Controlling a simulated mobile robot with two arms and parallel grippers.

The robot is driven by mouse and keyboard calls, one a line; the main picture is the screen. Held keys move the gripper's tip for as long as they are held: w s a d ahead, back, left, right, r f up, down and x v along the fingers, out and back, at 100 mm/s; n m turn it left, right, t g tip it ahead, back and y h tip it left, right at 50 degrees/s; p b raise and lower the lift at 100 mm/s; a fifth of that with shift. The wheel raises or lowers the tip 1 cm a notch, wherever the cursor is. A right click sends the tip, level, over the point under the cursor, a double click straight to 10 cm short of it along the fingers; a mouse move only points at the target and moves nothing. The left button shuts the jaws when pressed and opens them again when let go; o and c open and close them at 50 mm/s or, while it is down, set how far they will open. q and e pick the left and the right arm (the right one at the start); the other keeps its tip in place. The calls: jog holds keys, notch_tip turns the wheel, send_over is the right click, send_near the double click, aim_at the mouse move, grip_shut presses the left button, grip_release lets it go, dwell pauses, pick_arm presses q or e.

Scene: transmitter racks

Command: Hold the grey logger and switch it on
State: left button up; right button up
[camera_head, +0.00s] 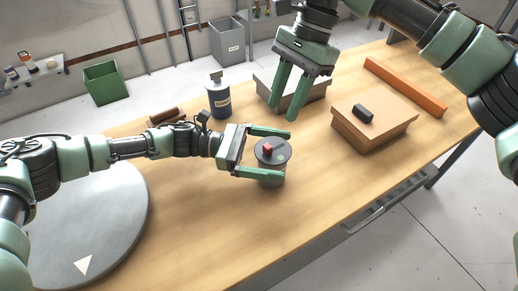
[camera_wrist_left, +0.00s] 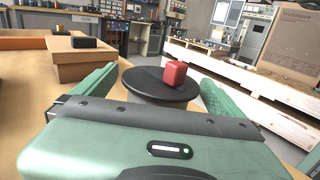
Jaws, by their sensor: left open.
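The grey logger (camera_head: 280,151) is a short upright cylinder on the wooden table, with a dark round top and a red block-like switch (camera_head: 267,148) on it. My left gripper (camera_head: 286,154) is open, with one finger on each side of the logger; I cannot tell whether either finger touches it. In the left wrist view the dark top (camera_wrist_left: 150,88) and red switch (camera_wrist_left: 175,74) sit between the two green fingers. The logger's lower body is partly hidden by the near finger. My right gripper (camera_head: 282,113) is open and empty, pointing down above and behind the logger.
A grey tray (camera_head: 312,91) is behind the right gripper. A cardboard box (camera_head: 372,136) with a black block (camera_head: 363,113), and an orange bar (camera_head: 405,88), lie right. A grey disc (camera_head: 110,225) is left.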

pick_arm(q)
jog(key=shift+s+d, duration=0.1)
jog(key=shift+d, duration=1.15)
jog(key=c, duration=1.8)
jog(key=shift+o, duration=0.2)
